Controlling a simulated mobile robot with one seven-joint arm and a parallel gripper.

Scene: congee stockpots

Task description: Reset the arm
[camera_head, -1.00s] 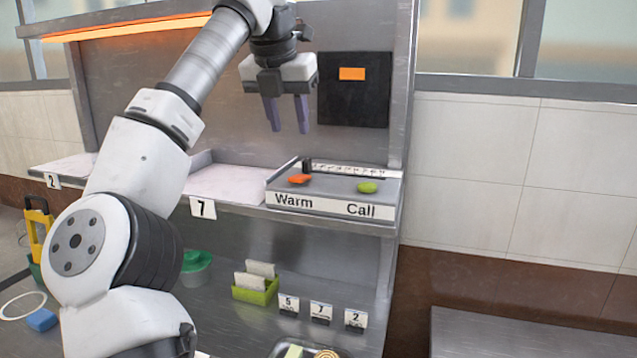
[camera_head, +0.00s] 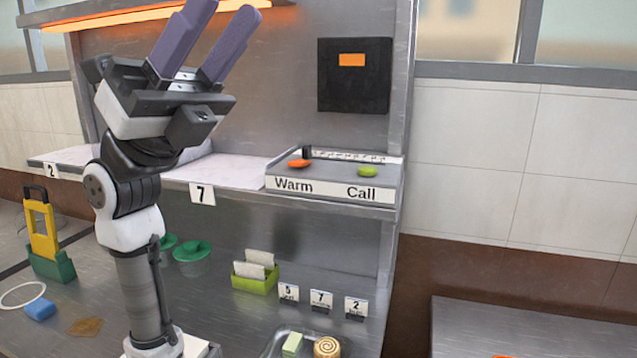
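My gripper (camera_head: 212,45) is at the upper left of the head view, with its two purple fingers pointing up and to the right. The fingers are apart with nothing between them, so it is open and empty. My arm rises from the bottom of the view and is folded upright in front of the steel counter. The gripper is in front of the back panel, apart from the shelf and its things. My arm hides part of the shelf and of the lower counter.
The shelf (camera_head: 240,175) holds a box (camera_head: 333,190) marked Warm and Call, with an orange button (camera_head: 299,163) and a green button (camera_head: 367,171).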

